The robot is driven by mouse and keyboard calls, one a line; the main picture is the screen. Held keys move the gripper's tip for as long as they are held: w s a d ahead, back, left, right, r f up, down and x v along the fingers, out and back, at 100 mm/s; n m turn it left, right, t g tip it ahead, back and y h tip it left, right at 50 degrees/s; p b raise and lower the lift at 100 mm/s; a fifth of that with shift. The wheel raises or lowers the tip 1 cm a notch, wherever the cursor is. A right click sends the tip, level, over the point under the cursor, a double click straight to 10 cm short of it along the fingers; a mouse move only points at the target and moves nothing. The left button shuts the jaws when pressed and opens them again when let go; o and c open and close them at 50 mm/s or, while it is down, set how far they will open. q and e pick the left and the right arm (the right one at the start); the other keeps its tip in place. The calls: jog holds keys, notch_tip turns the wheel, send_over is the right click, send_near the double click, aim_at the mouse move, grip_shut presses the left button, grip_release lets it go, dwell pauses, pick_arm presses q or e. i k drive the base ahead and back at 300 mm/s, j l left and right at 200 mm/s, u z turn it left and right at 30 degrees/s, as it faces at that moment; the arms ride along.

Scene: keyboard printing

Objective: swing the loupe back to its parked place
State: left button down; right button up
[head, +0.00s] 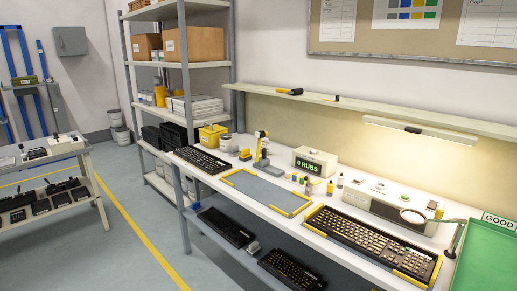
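The loupe (412,216) is a round pale lens in a dark rim at the right of the workbench in the head view. Its thin arm runs right to a dark upright post (456,239) beside the green tray. The lens hangs over the back right part of the large keyboard (370,240), in front of the grey-white device (385,207). No marked parking place for the loupe can be made out. Neither of my grippers is in view.
The green tray (487,262) fills the right end of the bench (328,273). A yellow-cornered grey mat (262,196) lies empty left of centre. Behind it are a small stand (262,152) and a display reading "8 RUBS" (314,162). Small bottles (308,185) stand mid-bench.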

aim_at(413, 218)
jog(key=z, duration=1.25)
